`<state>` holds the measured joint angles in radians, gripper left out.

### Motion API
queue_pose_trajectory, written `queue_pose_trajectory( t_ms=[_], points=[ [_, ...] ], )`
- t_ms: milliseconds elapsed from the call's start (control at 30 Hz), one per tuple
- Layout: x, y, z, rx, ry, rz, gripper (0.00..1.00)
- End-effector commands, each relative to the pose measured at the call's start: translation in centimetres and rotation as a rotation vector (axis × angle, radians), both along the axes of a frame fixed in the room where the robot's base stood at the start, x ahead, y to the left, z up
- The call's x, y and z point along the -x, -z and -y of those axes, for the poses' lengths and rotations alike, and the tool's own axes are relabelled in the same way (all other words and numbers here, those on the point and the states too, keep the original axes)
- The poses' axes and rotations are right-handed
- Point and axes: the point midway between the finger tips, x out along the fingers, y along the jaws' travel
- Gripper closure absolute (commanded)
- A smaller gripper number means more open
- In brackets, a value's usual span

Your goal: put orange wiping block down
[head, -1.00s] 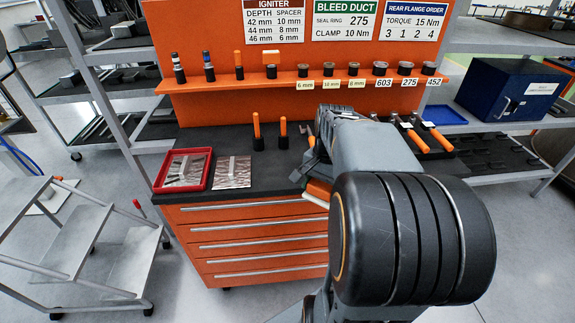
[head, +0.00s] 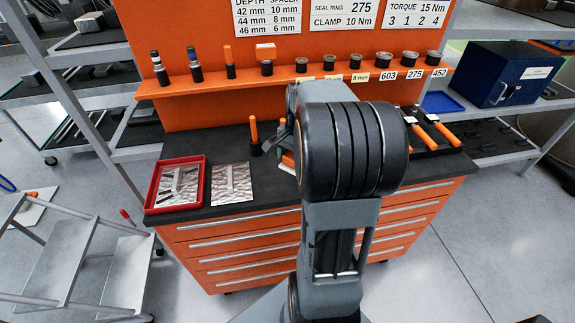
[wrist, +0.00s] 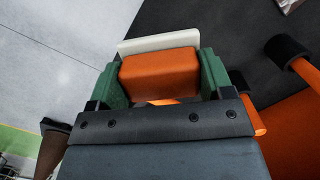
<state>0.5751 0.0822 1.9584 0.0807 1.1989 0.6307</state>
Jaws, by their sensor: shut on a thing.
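The orange wiping block (wrist: 160,75) has an orange body with a pale pad along its far side in the wrist view. My gripper (wrist: 162,84) is shut on it, with a green finger pad on each side. In the head view, only a small part of the block (head: 288,160) shows beside my arm, over the front part of the black worktop (head: 222,142). My arm hides most of the gripper there. I cannot tell how high the block is above the worktop.
A red-rimmed tray (head: 152,199) and a patterned metal plate (head: 231,183) lie on the left of the worktop. An upright orange-handled tool (head: 254,131) stands close left of my gripper. More orange-handled tools (head: 429,127) lie at right. Some worktop behind the plate is bare.

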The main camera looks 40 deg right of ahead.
Motion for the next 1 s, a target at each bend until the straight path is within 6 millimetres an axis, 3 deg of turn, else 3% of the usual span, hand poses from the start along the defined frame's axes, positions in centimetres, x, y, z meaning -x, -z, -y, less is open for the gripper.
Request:
queue_pose_trajectory(
  t_ms=[33,200,400,667,900,1000],
  points=[
    [-1.2,0.5,0.5,-0.002,0.001,-0.003,0.54],
    [-3.3,3.5,1.2,-0.002,0.0,-0.004,0.54],
    [-4.7,5.3,1.6,0.001,-0.002,0.001,0.54],
    [-5.4,6.2,1.8,0.0,-0.003,-0.001,0.54],
    [-5.5,9.1,1.8,0.0,-0.003,-0.001,0.54],
    [-5.5,9.4,1.8,0.001,-0.003,0.001,0.54]
  ],
)
